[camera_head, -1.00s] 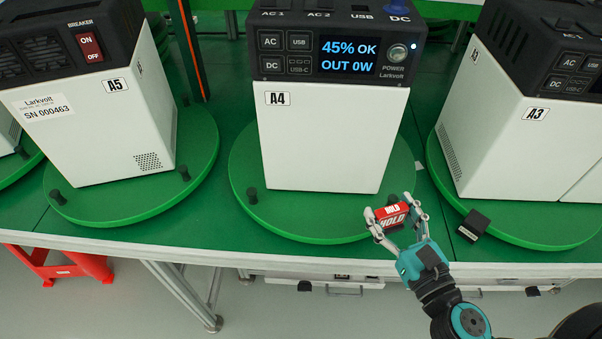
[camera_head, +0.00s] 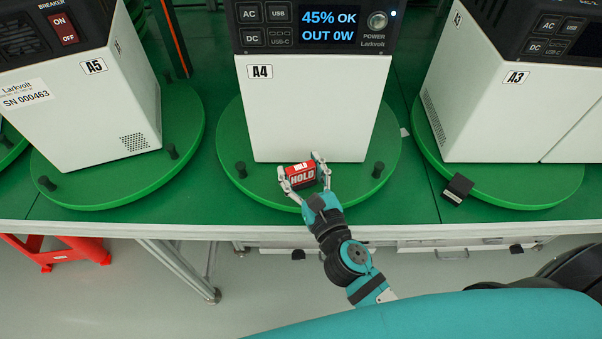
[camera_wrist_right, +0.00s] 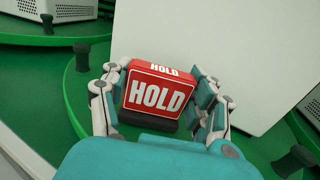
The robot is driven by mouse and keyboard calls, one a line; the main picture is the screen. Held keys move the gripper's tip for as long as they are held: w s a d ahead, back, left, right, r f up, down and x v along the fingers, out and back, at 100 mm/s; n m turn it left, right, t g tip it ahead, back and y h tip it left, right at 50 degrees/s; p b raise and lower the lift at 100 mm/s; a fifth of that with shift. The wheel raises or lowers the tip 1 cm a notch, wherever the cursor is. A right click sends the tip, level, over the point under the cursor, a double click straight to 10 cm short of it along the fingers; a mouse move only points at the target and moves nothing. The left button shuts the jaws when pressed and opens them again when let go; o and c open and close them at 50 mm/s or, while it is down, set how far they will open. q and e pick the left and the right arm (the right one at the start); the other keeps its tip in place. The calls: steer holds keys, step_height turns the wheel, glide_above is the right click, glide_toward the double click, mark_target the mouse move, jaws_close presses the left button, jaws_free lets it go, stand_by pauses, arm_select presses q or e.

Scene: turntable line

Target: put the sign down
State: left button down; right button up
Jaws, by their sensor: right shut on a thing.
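The sign is a small red block with white HOLD lettering (camera_head: 301,176). It is in front of unit A4 (camera_head: 308,120), over the front part of the green turntable (camera_head: 225,150). My right gripper (camera_head: 304,174) is shut on the sign, with a finger on each side. In the right wrist view the sign (camera_wrist_right: 157,92) sits upright between the fingers, with a dark base at its bottom edge. I cannot tell whether the base touches the turntable. My left gripper is not in view.
Unit A5 (camera_head: 90,115) stands on a turntable to the left, unit A3 (camera_head: 500,120) on one to the right. Black pegs (camera_head: 378,170) rise from A4's turntable on both sides of the sign. A small black block (camera_head: 457,188) lies near A3. A red stool (camera_head: 60,250) is below the table.

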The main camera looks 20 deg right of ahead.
steer(key=shift+f, duration=0.1)
steer(key=shift+f, duration=0.15)
steer(key=o, duration=1.2)
